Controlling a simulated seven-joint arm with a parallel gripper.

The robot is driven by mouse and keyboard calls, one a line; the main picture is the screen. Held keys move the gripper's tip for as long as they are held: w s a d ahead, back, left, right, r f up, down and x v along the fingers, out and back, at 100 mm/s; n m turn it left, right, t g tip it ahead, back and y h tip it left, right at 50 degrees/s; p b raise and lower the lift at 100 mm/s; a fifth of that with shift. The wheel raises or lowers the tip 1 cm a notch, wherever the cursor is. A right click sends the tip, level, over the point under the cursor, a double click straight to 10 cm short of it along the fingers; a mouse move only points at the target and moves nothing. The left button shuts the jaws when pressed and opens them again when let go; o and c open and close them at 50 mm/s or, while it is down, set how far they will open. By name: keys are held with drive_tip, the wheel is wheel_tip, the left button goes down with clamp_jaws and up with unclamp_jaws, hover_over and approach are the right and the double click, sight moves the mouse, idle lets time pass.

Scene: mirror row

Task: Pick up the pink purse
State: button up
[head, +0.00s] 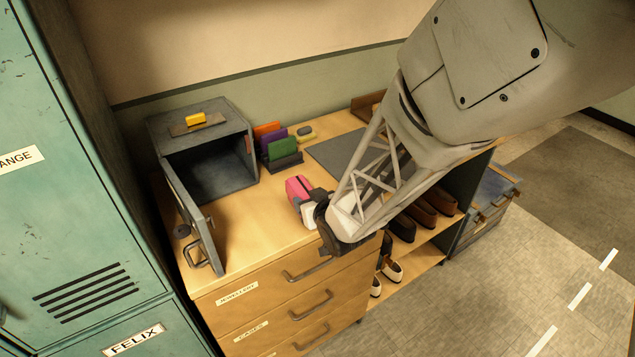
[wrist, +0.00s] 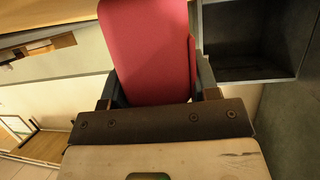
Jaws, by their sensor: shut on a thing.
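The pink purse (head: 298,188) is at the front part of the wooden cabinet top in the head view. It fills the upper middle of the wrist view (wrist: 150,50) as a flat pink-red shape. My gripper (head: 308,205) reaches it from the front right. Its two fingers stand on either side of the purse in the wrist view (wrist: 158,95), shut on it. The arm hides part of the purse's right side in the head view. I cannot tell whether the purse touches the cabinet top.
An open grey box (head: 205,112) with its door (head: 195,225) swung forward stands left on the cabinet top (head: 250,235). Behind the purse is a rack of coloured cards (head: 283,150); a dark mat (head: 345,153) lies right of it. Green lockers (head: 75,200) stand at left.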

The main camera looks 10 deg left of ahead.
drive_tip(key=shift+r, duration=0.1)
drive_tip(key=shift+r, duration=0.85)
drive_tip(key=shift+s+r, duration=0.1)
drive_tip(key=shift+r, duration=0.8)
drive_tip(key=s+d+r, duration=0.1)
drive_tip(key=s+d, duration=0.7)
drive_tip(key=s, duration=0.5)
drive_tip(key=shift+s, duration=0.25)
drive_tip(key=shift+d+r, duration=0.1)
